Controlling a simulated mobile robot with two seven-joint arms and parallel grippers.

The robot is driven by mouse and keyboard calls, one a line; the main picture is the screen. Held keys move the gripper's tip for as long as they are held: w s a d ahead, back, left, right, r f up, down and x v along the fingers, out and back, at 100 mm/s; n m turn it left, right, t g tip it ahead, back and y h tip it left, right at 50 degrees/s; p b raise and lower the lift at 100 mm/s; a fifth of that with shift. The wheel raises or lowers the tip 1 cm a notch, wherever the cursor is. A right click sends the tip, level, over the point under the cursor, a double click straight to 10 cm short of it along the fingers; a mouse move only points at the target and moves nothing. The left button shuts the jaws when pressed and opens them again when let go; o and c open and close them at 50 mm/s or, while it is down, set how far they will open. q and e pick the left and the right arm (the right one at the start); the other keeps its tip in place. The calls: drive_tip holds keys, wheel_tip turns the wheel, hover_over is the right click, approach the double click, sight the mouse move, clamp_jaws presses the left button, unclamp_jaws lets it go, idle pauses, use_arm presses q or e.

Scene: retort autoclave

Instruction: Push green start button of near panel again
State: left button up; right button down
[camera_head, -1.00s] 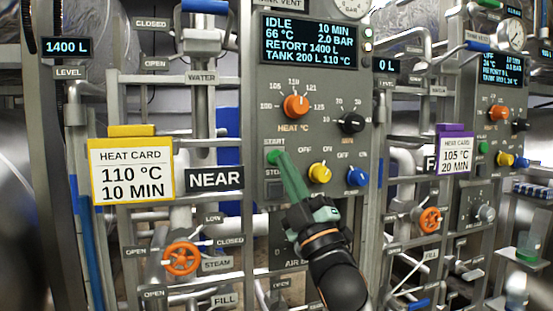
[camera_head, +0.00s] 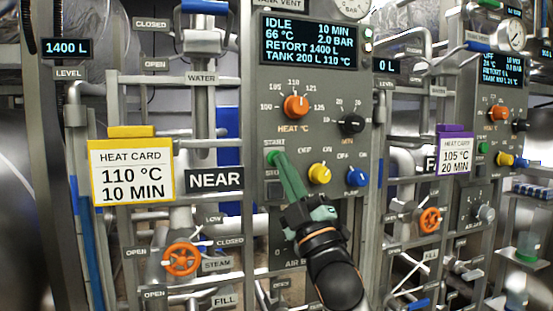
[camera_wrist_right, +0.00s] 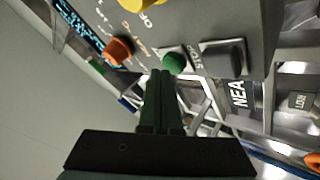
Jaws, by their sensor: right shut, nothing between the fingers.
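The near panel (camera_head: 262,225) is grey. Its display (camera_head: 309,42) reads IDLE, 66 °C, 10 MIN, 2.0 BAR, RETORT 1400 L, TANK 200 L 110 °C. The green start button (camera_head: 270,158) sits under the START label, mostly behind my fingertips in the head view. It shows clearly in the right wrist view (camera_wrist_right: 173,62), beside the dark stop button (camera_wrist_right: 223,58). My right gripper (camera_head: 279,157) is shut and empty. Its green fingertips are right at the start button; I cannot tell whether they touch it. My left gripper is not in view.
An orange heat knob (camera_head: 296,106), a black knob (camera_head: 351,123), a yellow knob (camera_head: 319,174) and a blue knob (camera_head: 357,177) surround the button area. A yellow-framed heat card (camera_head: 132,171) hangs left of the NEAR sign (camera_head: 215,179). The far panel (camera_head: 483,150) stands at right.

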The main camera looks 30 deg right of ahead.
drive_tip(key=shift+w, duration=0.2)
idle(0.5)
drive_tip(key=shift+w+d, duration=0.15)
drive_tip(key=shift+w, duration=0.3)
drive_tip(key=shift+s, duration=0.1)
idle(0.5)
drive_tip(key=shift+s+a, duration=0.25)
drive_tip(key=shift+s, duration=0.7)
drive_tip(key=shift+s, duration=0.1)
